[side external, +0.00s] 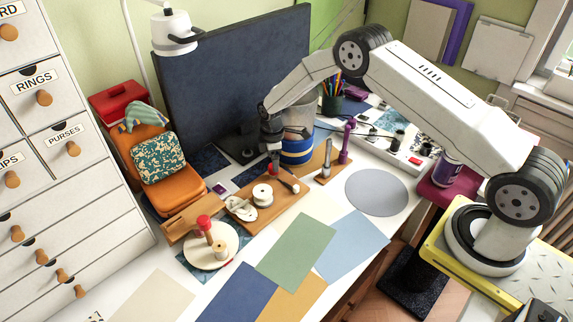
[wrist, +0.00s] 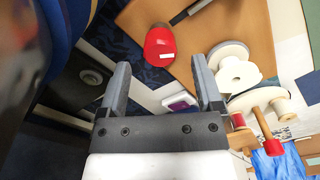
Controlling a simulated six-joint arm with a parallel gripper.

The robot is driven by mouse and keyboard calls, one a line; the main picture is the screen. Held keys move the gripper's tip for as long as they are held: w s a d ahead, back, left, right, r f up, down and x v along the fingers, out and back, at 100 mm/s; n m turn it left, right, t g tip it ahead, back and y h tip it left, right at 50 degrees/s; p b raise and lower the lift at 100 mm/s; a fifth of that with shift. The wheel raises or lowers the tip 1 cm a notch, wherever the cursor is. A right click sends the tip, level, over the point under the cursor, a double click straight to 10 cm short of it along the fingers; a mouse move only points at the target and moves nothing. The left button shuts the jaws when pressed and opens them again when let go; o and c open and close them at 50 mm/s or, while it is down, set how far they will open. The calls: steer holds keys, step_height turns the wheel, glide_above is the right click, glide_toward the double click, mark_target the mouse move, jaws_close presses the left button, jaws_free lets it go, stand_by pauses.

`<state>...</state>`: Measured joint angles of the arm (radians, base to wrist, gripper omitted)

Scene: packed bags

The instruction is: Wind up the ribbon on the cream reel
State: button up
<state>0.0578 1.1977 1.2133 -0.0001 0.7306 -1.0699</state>
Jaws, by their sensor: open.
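A white-cream reel (side external: 262,193) stands on a wooden board left of centre in the side view. Beside it lies a flat, irregular pale piece (side external: 241,208), perhaps loose ribbon; I cannot tell. Both show at the right of the wrist view, the reel (wrist: 229,52) above the pale piece (wrist: 240,76). My gripper (side external: 272,150) is open and empty, pointing down beyond the reel. In the wrist view, the space between its fingers (wrist: 160,65) holds nothing. A red object with a white label (wrist: 160,45) lies just past the fingertips.
A pale round disc (side external: 205,259) with a red-topped post (side external: 204,222) stands at front left. Orange and patterned bags (side external: 159,157) are at the left. A blue-banded container (side external: 296,152) stands close to my gripper. Coloured sheets (side external: 297,250) cover the near table.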

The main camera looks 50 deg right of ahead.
steer(key=shift+f, duration=1.4)
jaws_close()
steer(key=shift+m, duration=0.4)
steer(key=m, duration=1.8)
steer(key=shift+m, duration=0.4)
steer(key=m, duration=0.5)
steer(key=shift+m, duration=0.4)
